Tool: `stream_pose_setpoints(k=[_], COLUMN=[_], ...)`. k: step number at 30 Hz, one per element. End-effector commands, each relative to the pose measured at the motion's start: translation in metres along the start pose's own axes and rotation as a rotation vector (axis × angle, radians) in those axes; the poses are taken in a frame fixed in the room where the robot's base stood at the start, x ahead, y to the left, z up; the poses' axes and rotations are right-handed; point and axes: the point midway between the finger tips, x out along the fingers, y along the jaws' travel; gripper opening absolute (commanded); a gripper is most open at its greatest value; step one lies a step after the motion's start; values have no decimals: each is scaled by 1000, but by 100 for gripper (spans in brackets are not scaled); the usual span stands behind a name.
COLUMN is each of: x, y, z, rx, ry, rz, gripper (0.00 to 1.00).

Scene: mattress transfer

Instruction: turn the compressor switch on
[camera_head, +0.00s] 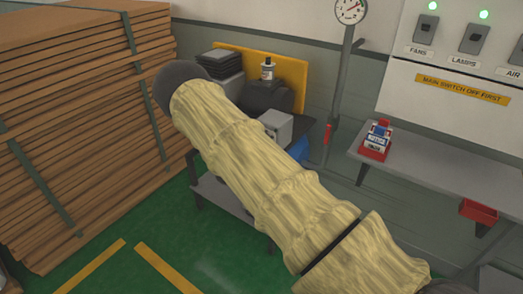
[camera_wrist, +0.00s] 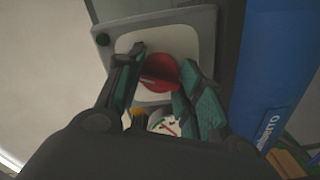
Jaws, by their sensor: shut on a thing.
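The compressor switch is a red knob (camera_wrist: 160,72) on a grey box (camera_wrist: 187,24) with a pale face, near the top middle of the wrist view. My gripper (camera_wrist: 162,60) is shut on the red knob, with one dark green fingertip on each side of it. In the head view, a grey box (camera_head: 278,124) and part of a blue tank (camera_head: 292,156) show beside my sleeved arm. My gripper is hidden there. A large blue surface (camera_wrist: 277,75) with lettering stands at the right of the wrist view.
A round gauge (camera_wrist: 163,122) shows below the knob. A wall panel (camera_head: 450,88) carries switches with lit green lamps. Strapped stacked boards (camera_head: 80,130) stand at left, with green floor (camera_head: 210,265) in front.

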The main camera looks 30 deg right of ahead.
Motion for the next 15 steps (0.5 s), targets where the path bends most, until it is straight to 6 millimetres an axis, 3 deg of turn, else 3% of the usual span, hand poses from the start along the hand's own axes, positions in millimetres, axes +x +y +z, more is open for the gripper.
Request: stream_pose_setpoints(k=[15], x=[1], y=[-3], z=[2], rx=[439], ry=[-1], rz=[0], gripper=[13])
